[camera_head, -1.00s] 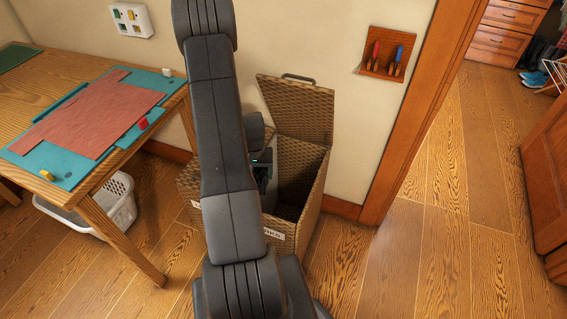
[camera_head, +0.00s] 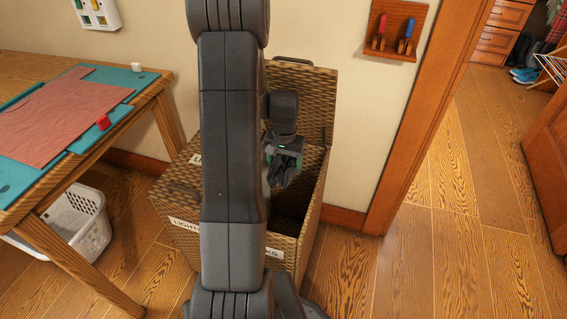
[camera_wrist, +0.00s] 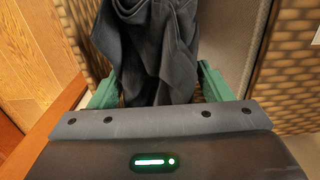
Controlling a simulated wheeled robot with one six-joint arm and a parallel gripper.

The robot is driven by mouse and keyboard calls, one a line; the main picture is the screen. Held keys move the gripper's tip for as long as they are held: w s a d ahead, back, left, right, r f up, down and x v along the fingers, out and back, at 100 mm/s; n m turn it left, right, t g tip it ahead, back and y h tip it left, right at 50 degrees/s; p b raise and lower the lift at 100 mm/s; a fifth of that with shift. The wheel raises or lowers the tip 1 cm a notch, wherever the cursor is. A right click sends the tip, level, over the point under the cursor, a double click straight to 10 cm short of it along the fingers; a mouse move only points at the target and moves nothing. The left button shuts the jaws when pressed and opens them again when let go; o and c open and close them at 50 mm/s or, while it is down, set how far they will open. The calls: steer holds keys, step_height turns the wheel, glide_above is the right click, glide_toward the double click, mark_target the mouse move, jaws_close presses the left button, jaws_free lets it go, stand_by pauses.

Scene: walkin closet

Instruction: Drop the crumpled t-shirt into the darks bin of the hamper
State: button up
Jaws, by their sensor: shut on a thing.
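My gripper (camera_head: 283,158) is shut on the crumpled t-shirt (camera_wrist: 160,50), a dark grey cloth that hangs in folds between the green fingers in the wrist view. In the head view the t-shirt (camera_head: 284,173) is a small dark bunch at the open right compartment of the wicker hamper (camera_head: 308,222). How far it is above or inside the rim is hard to tell. The lid (camera_head: 318,95) of this compartment stands open against the wall. The front label (camera_head: 272,253) is partly hidden by my arm and shows an ending "KS". The left compartment is labelled "LIGHT", partly hidden, and looks covered.
A wooden table (camera_head: 145,105) with a teal mat and red cloth stands at left, a white basket (camera_head: 88,228) beneath it. A wall rack (camera_head: 397,30) with tools hangs beside the wooden door frame (camera_head: 425,110).

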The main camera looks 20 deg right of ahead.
step_height(320, 180, down, 5)
steer(key=b, duration=0.3)
steer(key=shift+f, duration=0.1)
steer(key=o, duration=1.1)
steer(key=shift+o, duration=0.2)
step_height(320, 180, up, 8)
steer(key=shift+f+p, duration=0.2)
steer(key=shift+p, duration=0.7)
steer(key=shift+f, duration=0.1)
